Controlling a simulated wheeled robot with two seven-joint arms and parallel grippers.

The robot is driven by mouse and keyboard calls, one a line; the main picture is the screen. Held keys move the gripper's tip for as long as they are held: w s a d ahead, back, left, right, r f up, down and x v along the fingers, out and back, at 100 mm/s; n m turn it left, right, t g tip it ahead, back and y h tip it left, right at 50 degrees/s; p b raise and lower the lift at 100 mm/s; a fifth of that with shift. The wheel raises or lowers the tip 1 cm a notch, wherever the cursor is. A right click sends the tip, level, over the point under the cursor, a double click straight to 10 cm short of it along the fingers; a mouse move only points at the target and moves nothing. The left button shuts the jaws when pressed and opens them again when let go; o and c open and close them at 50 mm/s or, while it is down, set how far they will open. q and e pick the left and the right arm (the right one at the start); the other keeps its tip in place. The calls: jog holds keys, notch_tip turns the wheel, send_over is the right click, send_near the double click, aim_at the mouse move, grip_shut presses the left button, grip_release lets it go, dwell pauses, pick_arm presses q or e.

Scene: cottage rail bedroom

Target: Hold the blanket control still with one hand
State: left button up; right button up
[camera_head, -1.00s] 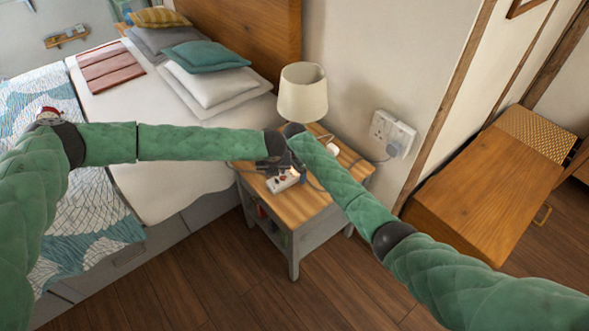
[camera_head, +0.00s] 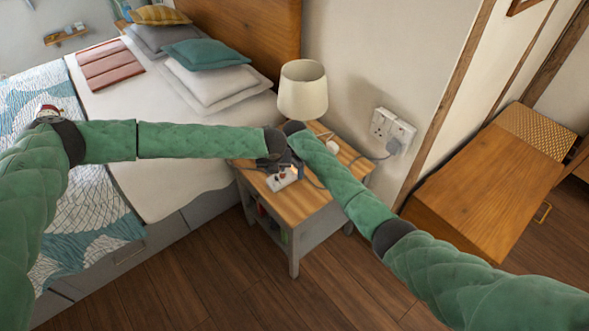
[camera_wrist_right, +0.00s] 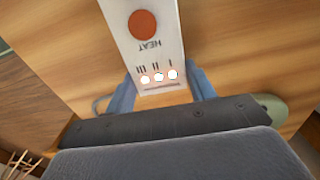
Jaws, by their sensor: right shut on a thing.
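The blanket control (camera_head: 284,181) is a small white box on the wooden top of the bedside table (camera_head: 312,206). In the right wrist view the control (camera_wrist_right: 158,52) shows a round orange-red button, the word HEAT, marks I to III and three lit lights. My right gripper (camera_wrist_right: 163,88) is shut on the control, with a blue finger on each side of it. In the head view my right gripper (camera_head: 297,170) is small and partly hidden by its arm. My left gripper (camera_head: 272,163) is beside it, close to the control, dark and too unclear to read its jaws.
A lamp (camera_head: 303,92) stands at the table's back. A wall socket (camera_head: 392,130) with a plug and cable is to the right. The bed (camera_head: 160,185) lies left of the table, and a wooden cabinet (camera_head: 480,190) stands at the right.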

dwell(0.4)
jog(key=o, duration=1.1)
jog(key=shift+o, duration=0.2)
notch_tip(320, 180, up, 8)
jog(key=shift+f, duration=0.25)
